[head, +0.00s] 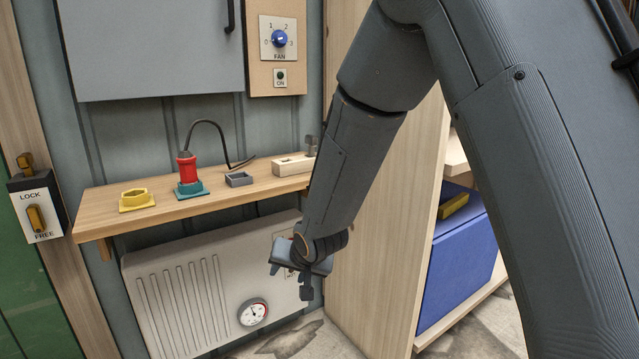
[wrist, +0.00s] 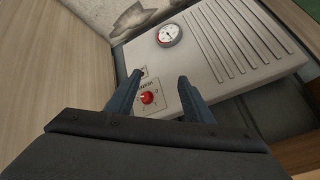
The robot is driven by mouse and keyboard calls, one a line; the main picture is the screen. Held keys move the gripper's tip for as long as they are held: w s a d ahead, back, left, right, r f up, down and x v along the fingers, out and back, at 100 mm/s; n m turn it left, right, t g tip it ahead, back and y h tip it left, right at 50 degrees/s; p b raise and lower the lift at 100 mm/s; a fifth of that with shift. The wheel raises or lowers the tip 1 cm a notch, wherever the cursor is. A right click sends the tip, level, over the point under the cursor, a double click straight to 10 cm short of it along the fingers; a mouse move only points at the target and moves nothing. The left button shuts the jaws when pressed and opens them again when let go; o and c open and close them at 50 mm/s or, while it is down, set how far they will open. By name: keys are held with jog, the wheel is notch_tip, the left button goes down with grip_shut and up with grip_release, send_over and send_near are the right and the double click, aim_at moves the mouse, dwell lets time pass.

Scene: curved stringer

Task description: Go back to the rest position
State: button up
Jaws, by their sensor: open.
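My gripper (head: 302,268) hangs low in the head view, in front of the right end of the white heater panel (head: 185,290). In the wrist view my gripper (wrist: 156,92) is open, with its two fingers apart and nothing between them. A red knob (wrist: 147,98) on a small label plate shows between the fingers, on the heater panel (wrist: 205,55). I cannot tell how far the fingertips are from the knob. In the head view my gripper mostly hides the knob plate.
A wooden shelf (head: 195,208) above the heater holds a yellow socket (head: 136,199), a red plug-like piece (head: 187,168) with a black cable, a grey tray (head: 238,179) and a wooden block (head: 291,165). A wooden partition (head: 385,215) and blue bin (head: 462,262) stand right.

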jog(key=s+d+r+n+g+h, duration=0.1)
jog(key=s+d+r+n+g, duration=0.15)
jog(key=s, duration=0.85)
jog(key=s+d+r+n+g+h, duration=0.1)
jog(key=s+d+n+g, duration=0.15)
jog(key=s, duration=0.95)
jog(key=s+d+r+n+g+h, duration=0.1)
jog(key=s+d+r+n+g, duration=0.15)
jog(key=s, duration=0.85)
jog(key=d+r+m+p, duration=0.7)
jog(key=d+r+p, duration=1.2)
jog(key=r+p, duration=0.4)
jog(key=p, duration=0.3)
jog(key=shift+d+r+h+p, duration=0.15)
jog(key=shift+h+p, duration=0.15)
jog(key=shift+h, duration=0.1)
